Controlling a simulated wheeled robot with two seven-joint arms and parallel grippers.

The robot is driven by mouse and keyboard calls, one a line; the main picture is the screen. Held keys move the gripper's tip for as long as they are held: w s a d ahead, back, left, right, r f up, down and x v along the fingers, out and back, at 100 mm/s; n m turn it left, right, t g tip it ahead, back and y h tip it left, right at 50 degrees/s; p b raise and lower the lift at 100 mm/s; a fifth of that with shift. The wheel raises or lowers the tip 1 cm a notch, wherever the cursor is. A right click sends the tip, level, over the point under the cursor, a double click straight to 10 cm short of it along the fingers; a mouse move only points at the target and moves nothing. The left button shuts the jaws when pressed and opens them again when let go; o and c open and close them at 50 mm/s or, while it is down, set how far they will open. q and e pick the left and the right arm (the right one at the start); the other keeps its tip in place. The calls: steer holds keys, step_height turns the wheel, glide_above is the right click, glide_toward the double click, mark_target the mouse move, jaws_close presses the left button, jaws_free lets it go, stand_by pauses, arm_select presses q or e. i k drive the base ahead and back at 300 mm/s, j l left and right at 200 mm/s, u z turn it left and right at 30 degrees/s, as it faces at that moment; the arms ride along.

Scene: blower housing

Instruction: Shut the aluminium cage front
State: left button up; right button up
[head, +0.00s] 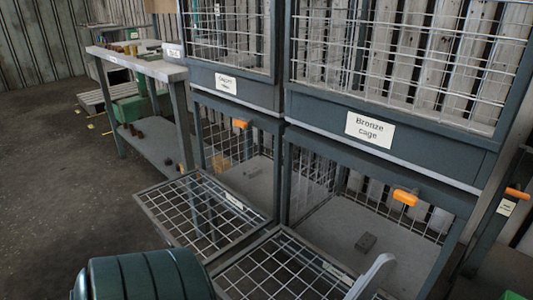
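Two lower cages stand open, with their mesh fronts folded down and outward. The left lower front (205,212) and the right lower front (278,268) each carry a small label too small to read, so I cannot tell which is the aluminium one. An orange latch (240,124) sits at the top of the left lower opening and another orange latch (405,197) at the top of the right one. The left cage floor holds a small pale item. Neither gripper can be made out.
The upper cages are shut; one label (370,129) reads Bronze cage. A workbench (135,64) stands at left. A dark green ribbed drum shape (145,276) is at bottom left, near the left front. A grey slanted bar (372,277) overlaps the right front.

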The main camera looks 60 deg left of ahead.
mark_target(172, 242)
steer(key=j+u, duration=0.15)
steer(key=u, duration=1.8)
steer(key=j+z, duration=0.4)
steer(key=k+j+z, duration=0.15)
steer(key=j+z, duration=0.2)
